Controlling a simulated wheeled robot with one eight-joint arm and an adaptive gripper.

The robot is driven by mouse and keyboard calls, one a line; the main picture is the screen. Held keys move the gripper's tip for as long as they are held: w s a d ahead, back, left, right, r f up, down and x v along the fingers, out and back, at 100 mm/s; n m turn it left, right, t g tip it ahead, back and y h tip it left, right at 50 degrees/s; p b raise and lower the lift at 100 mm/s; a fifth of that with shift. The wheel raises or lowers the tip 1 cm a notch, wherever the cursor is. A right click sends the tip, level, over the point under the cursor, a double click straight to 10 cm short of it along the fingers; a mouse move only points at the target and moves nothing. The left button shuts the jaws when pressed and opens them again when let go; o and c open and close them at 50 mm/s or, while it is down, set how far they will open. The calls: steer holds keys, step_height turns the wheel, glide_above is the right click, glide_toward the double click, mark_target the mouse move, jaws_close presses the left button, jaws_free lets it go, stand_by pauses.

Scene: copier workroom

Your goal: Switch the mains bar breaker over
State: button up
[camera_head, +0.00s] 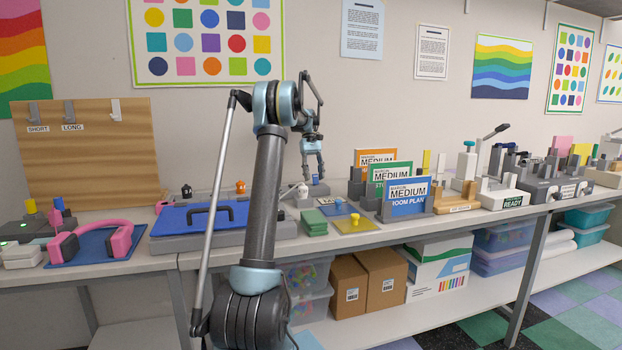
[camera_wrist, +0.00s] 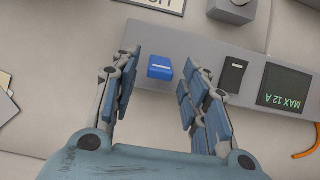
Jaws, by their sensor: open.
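The mains bar is the long grey bar (camera_wrist: 205,58) crossing the upper part of the wrist view at a slant. A blue block-shaped switch (camera_wrist: 160,67) with pale lettering stands on it. To its right are a black rocker (camera_wrist: 233,75) with a white mark and a dark "MAX 12 A" label (camera_wrist: 285,90). I cannot tell for sure which of the two switches is the breaker. My gripper (camera_wrist: 160,60) is open and empty, its fingers on either side of the blue switch; contact cannot be made out. In the head view my gripper (camera_head: 312,177) points down over the back of the bench.
Green pads (camera_head: 313,222), a yellow tray (camera_head: 354,225) and upright "MEDIUM" cards (camera_head: 406,197) stand to the right. In the wrist view, a grey box (camera_wrist: 232,10) sits behind the bar and an orange cable (camera_wrist: 308,148) lies at right.

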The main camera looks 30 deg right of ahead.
step_height(320, 180, up, 9)
stand_by(0.4)
steer(key=shift+r, duration=0.1)
stand_by(0.4)
